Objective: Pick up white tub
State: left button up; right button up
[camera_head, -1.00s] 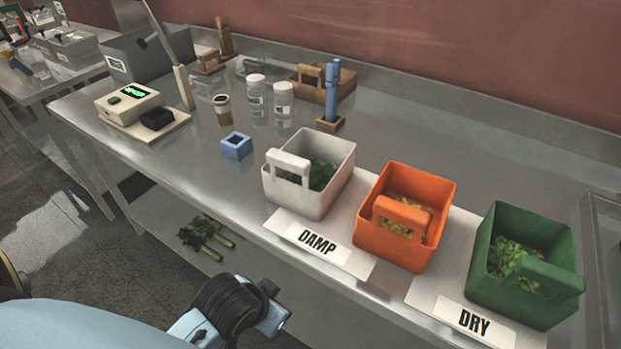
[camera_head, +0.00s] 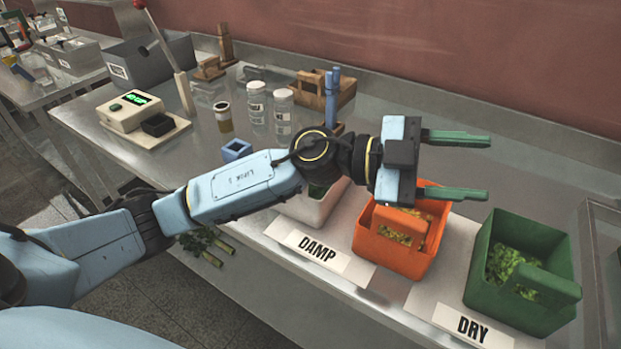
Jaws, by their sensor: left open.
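The white tub (camera_head: 311,209) stands on the metal table behind the DAMP label, with dark green leaves inside. My left forearm and wrist cover most of it, including its handle. My left gripper (camera_head: 485,167) is open and empty, its two green fingers pointing right. It is above and to the right of the white tub, in front of the orange tub in the picture. My right gripper does not show.
An orange tub (camera_head: 388,250) stands to the right of the white one, and a green tub (camera_head: 495,294) beyond it near the DRY label (camera_head: 472,326). Clear jars (camera_head: 256,105), a blue cube holder (camera_head: 236,149) and a scale (camera_head: 130,108) stand to the left.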

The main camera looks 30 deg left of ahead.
pick_arm(q)
jog(key=w+a+f+g+y, duration=0.35)
jog(key=a+f+y, duration=0.55)
jog(key=a+y, duration=0.3)
jog(key=w+a+r+n+y, duration=0.1)
jog(key=a+r+n+y, duration=0.2)
jog(key=a, duration=0.6)
jog(key=w+a+n+y, duration=0.2)
jog(key=a+y, duration=0.3)
jog(key=a, duration=0.4)
jog(key=f, duration=0.6)
jog(key=shift+s+d+f, duration=0.15)
jog(key=shift+s+f, duration=0.1)
jog(key=shift+f, duration=0.1)
jog(key=shift+s+f+p, duration=0.1)
jog(key=shift+f+p, duration=0.5)
jog(key=shift+f, duration=2.5)
jog(key=shift+c, duration=0.3)
grip_shut()
